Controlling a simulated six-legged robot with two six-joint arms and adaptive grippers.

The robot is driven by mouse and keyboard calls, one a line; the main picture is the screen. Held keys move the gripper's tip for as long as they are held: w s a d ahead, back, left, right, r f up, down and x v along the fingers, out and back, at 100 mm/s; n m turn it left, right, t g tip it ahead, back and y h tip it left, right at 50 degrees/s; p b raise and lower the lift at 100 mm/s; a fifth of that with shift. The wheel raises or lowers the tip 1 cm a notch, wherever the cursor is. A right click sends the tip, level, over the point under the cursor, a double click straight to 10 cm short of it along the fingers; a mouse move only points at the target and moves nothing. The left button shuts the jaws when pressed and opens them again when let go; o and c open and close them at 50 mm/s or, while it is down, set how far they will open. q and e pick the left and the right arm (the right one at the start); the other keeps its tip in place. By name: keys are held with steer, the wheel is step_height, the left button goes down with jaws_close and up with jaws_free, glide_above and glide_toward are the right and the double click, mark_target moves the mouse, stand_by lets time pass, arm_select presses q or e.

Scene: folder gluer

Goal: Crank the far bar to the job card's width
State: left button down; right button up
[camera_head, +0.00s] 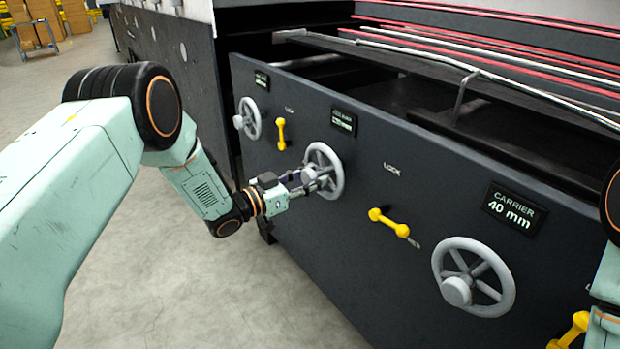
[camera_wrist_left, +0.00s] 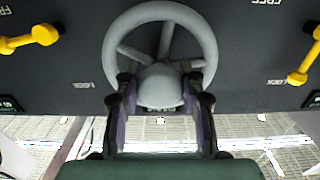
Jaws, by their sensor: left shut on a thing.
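My left gripper (camera_head: 312,181) is at the middle grey handwheel (camera_head: 337,163) on the dark panel. In the left wrist view its two fingers (camera_wrist_left: 160,103) are shut on the rounded grey knob of the handwheel (camera_wrist_left: 207,42), one on each side. The dark display (camera_head: 343,122) above this wheel is too small to read. Another display (camera_head: 510,208) reads "CARRIER 40 mm". I cannot tell which of the bars over the machine is the far bar. No job card can be made out. My right gripper is out of view.
Yellow levers stick out of the panel between the wheels, one left of the middle wheel (camera_head: 281,133) and one right of it (camera_head: 388,222). Other handwheels stand at the far left (camera_head: 248,118) and near right (camera_head: 473,277). The grey floor (camera_head: 220,285) in front is clear.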

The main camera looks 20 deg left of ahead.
arm_select(q)
steer(key=shift+n, duration=0.4)
steer(key=n+p, duration=0.1)
steer(key=n, duration=0.1)
steer(key=shift+n, duration=0.4)
steer(key=n+p, duration=0.1)
steer(key=n, duration=0.2)
steer(key=shift+n, duration=0.3)
steer(key=n+p, duration=0.1)
steer(key=n, duration=0.3)
steer(key=shift+n, duration=0.3)
steer(key=shift+n+p, duration=0.3)
steer(key=shift+n, duration=1.7)
steer(key=c, duration=0.8)
jaws_free()
steer(key=shift+o, duration=0.2)
steer(key=shift+s, duration=0.15)
